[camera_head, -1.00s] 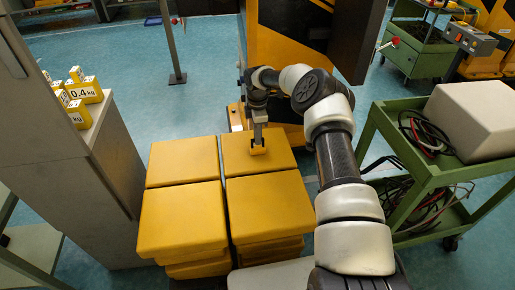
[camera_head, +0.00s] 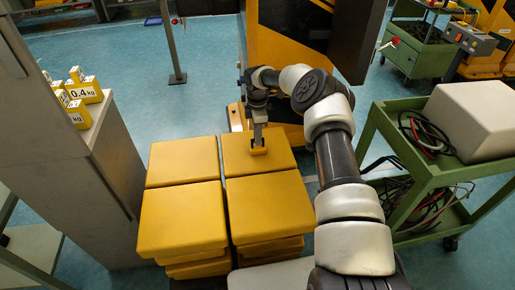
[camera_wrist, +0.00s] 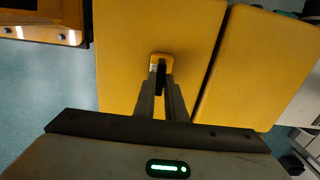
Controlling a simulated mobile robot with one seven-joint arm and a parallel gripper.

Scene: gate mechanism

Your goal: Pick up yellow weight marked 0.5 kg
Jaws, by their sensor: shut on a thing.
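A small yellow weight (camera_head: 258,151) is at the far right yellow block of the group on the floor, over its top face. My gripper (camera_head: 258,141) points down and is shut on its upper part. In the wrist view the weight (camera_wrist: 154,60) shows at the fingertips of my gripper (camera_wrist: 159,82), with the yellow block top behind it. Its marking is too small to read. I cannot tell whether it touches the block top. Other yellow weights (camera_head: 84,92), one marked 0.4 kg, stand on the grey cabinet at the left.
The yellow blocks (camera_head: 181,215) stand in a close group with narrow gaps. A green cart (camera_head: 400,165) with cables and a beige box (camera_head: 480,120) is at the right. A black and yellow machine (camera_head: 290,40) stands behind. A grey cabinet (camera_head: 120,170) is at the left.

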